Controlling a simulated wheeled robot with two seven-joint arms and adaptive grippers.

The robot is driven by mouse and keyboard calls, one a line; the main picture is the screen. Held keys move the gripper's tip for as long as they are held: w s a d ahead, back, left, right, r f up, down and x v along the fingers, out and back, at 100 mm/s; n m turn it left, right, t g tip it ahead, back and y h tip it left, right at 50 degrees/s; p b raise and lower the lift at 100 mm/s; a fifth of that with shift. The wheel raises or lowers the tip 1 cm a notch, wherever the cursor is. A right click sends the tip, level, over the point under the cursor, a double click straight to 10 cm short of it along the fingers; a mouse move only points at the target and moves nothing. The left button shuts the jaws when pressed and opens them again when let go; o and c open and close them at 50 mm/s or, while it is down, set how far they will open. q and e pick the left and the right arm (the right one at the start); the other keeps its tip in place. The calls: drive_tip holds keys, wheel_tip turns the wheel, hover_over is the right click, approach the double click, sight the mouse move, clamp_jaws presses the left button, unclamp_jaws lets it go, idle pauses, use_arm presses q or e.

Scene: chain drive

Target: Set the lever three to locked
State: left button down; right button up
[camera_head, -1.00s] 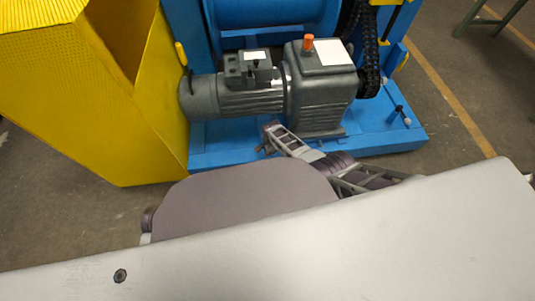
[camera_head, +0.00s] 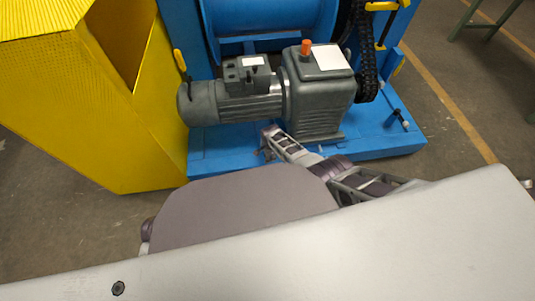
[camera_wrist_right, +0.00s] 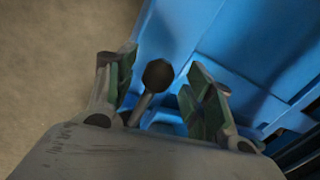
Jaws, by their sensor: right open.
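A lever with a dark round knob (camera_wrist_right: 158,76) and a thin rod rises from a blue surface in the right wrist view. The knob is between the two fingers of my right gripper (camera_wrist_right: 160,92), with gaps visible on both sides. The gripper is open. In the head view my right gripper (camera_head: 267,143) is low in front of the grey motor, above the blue base; the knob cannot be made out there. I cannot read any number or locked mark on the lever. My left gripper is not in view.
The grey motor (camera_head: 232,98) and gearbox (camera_head: 318,105) stand on the blue base (camera_head: 218,160) behind the gripper. A black chain (camera_head: 366,75) runs at the right. A yellow bin-like panel (camera_head: 155,130) stands at the left. Another small lever (camera_head: 400,118) shows at the base's right.

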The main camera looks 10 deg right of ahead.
drive_tip(key=shift+r, duration=0.2)
idle(0.3)
drive_tip(key=shift+s+d+r, duration=0.1)
drive_tip(key=shift+s+r, duration=0.15)
drive_tip(key=shift+r, duration=0.9)
drive_tip(key=shift+s+a+r, duration=0.1)
drive_tip(key=shift+s+r, duration=0.1)
drive_tip(key=shift+r, duration=0.95)
drive_tip(key=shift+s+d+r, duration=0.1)
drive_tip(key=shift+s+r, duration=0.15)
drive_tip(key=shift+r, duration=0.9)
drive_tip(key=shift+s, duration=0.15)
